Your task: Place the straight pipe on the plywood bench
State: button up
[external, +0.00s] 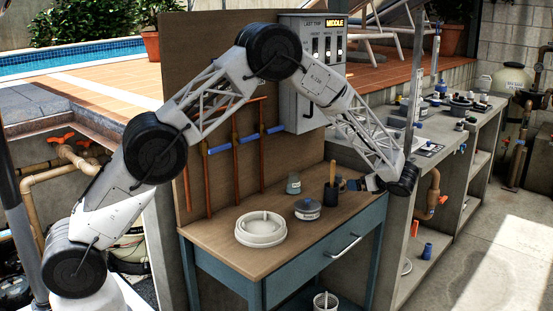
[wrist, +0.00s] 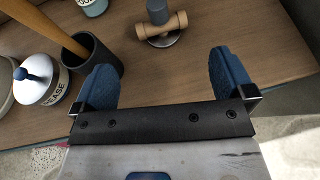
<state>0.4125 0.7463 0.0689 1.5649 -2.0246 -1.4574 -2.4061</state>
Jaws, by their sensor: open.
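The plywood bench (external: 215,232) has a wooden top and a blue-grey frame with a drawer. It also shows in the wrist view (wrist: 215,25). My gripper (external: 368,183) is over the right end of the bench; in the wrist view its two blue fingers (wrist: 165,85) are wide apart with only bare wood between them. A tan cross-piece with a blue upright (wrist: 160,25) stands beyond the fingertips, apart from them. I cannot surely pick out the straight pipe; a white rod-like piece (external: 264,217) shows in the white round dish (external: 258,238) on the bench.
A dark cup (wrist: 97,65) with a wooden handle in it stands close to the left finger. A lidded grease pot (external: 307,209) and a small jar (external: 293,184) are near it. A backboard with copper pipes (external: 236,150) rises behind. A white bucket (external: 325,301) is below the bench.

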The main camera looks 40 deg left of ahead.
dwell(0.6)
jog(key=a+r+m+t+h, duration=0.35)
jog(key=r+m, duration=0.25)
jog(key=r, duration=0.4)
jog(key=a+r+m+t+h, duration=0.2)
jog(key=a+r+m+t, duration=0.25)
jog(key=r+m, duration=0.4)
jog(key=s+a+r+m+t+h, duration=0.25)
jog(key=s+r+m+h, duration=0.45)
jog(key=s+r+m, duration=0.5)
jog(key=s+a+r+m+g+h, duration=0.1)
jog(key=s+m+g+h, duration=0.1)
jog(key=s+m, duration=0.65)
jog(key=s+a+r+m+g+h, duration=0.2)
jog(key=s+m, duration=0.4)
jog(key=s, duration=0.6)
jog(key=s+a+f+m+g+y, duration=0.1)
jog(key=s+a+f+m+g, duration=0.1)
jog(key=s, duration=0.8)
jog(key=s+a+f+m+g+y, duration=0.1)
jog(key=s+a+f+m+g, duration=0.1)
jog(key=s, duration=0.8)
jog(key=s+a+f+m+g+y, duration=0.1)
jog(key=s+a+f+m+g, duration=0.1)
jog(key=s+a+m, duration=0.3)
jog(key=s+f+m, duration=0.1)
jog(key=s+m, duration=0.1)
jog(key=s, duration=0.2)
jog(key=shift+s+f, duration=0.4)
